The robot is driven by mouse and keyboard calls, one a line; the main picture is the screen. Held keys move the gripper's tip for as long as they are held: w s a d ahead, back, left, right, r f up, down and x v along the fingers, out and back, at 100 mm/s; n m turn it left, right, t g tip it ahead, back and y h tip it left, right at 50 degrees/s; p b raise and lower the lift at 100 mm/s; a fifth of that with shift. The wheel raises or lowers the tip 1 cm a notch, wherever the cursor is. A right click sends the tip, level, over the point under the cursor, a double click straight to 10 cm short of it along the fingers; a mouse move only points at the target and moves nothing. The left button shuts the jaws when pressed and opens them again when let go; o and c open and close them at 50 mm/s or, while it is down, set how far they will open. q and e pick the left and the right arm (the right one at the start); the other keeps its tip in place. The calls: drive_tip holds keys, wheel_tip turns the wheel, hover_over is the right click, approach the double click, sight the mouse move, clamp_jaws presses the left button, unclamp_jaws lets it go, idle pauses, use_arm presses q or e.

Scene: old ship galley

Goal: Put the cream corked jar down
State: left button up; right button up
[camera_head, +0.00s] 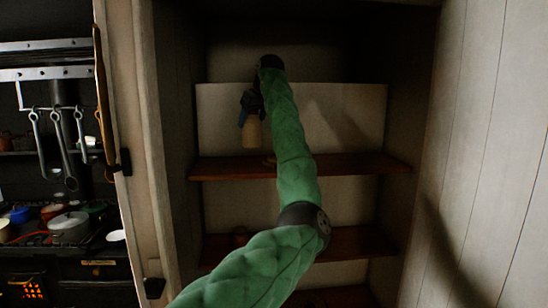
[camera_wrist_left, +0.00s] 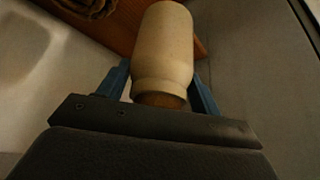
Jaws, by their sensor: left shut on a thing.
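The cream corked jar (camera_head: 251,134) hangs below my left gripper (camera_head: 250,111) in the cupboard. In the left wrist view the jar (camera_wrist_left: 164,42) lies between the two blue fingers of my left gripper (camera_wrist_left: 160,84), with its brown cork (camera_wrist_left: 161,100) toward the palm. The gripper is shut on the jar near its neck. The jar appears to be above the upper wooden shelf (camera_head: 345,165), with its base apart from the board. My right gripper is not in view.
The upper shelf's right part is clear. Cupboard walls flank both sides.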

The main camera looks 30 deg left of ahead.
use_arm(q)
drive_tip(key=w+a+f, duration=0.1)
drive_tip(key=a+f, duration=0.2)
drive_tip(key=w+a+f, duration=0.2)
drive_tip(key=a+f, duration=0.1)
drive_tip(key=f, duration=0.1)
drive_tip(key=w+a+f, duration=0.2)
drive_tip(key=a+f, duration=0.1)
drive_tip(key=a, duration=0.1)
drive_tip(key=shift+w+a+f, duration=0.1)
drive_tip(key=shift+w+f, duration=0.15)
drive_tip(key=shift+f, duration=0.1)
drive_tip(key=shift+s+f, duration=0.1)
drive_tip(key=o, duration=1.4)
